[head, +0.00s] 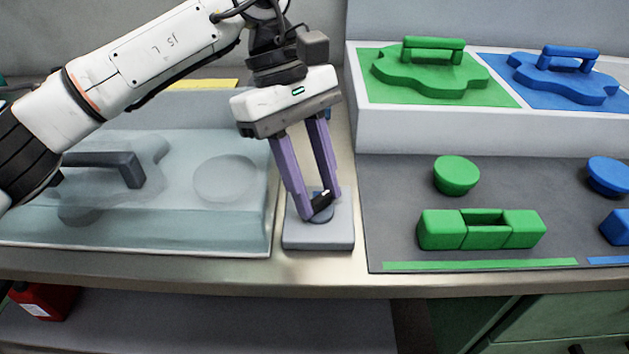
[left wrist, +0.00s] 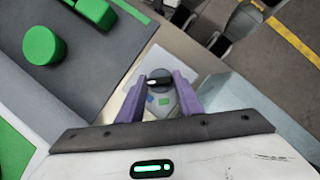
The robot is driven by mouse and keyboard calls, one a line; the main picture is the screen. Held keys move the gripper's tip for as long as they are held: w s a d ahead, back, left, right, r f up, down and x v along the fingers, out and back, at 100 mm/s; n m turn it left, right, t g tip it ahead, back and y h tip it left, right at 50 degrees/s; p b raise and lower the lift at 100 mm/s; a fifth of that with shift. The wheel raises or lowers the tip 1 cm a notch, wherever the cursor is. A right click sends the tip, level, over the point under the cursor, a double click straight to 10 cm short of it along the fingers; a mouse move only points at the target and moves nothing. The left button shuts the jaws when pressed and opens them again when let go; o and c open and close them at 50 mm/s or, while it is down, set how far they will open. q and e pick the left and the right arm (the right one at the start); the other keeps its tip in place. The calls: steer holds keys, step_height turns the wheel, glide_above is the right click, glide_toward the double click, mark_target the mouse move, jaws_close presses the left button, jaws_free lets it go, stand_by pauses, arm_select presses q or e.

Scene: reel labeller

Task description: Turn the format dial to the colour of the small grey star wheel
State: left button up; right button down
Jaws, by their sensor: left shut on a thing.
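The format dial is a dark knob (head: 322,199) with a pale pointer mark on a light grey block (head: 318,241). In the left wrist view the knob (left wrist: 160,83) has a blue patch and a green patch beside it on the block. The pointer end lies towards the left of that picture. My left gripper (head: 317,206) reaches down with its purple fingers shut on the knob from both sides. A pale star-like shape and a round shape show dimly through a translucent cover (head: 200,235); I cannot make out a small grey star wheel clearly. My right gripper is not in view.
The cover, with a dark handle (head: 105,163), stands left of the dial. At right, a white tray (head: 470,133) holds green and blue handled plates. Green and blue round pieces and blocks lie on a dark mat (head: 390,215). A red container (head: 45,300) is low at left.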

arm_select(q)
steer(key=o, duration=1)
steer(key=shift+o, duration=0.2)
steer(key=p+v, duration=0.1)
steer(key=v, duration=0.9)
steer(key=shift+r, duration=0.2)
steer(key=shift+s, duration=0.1)
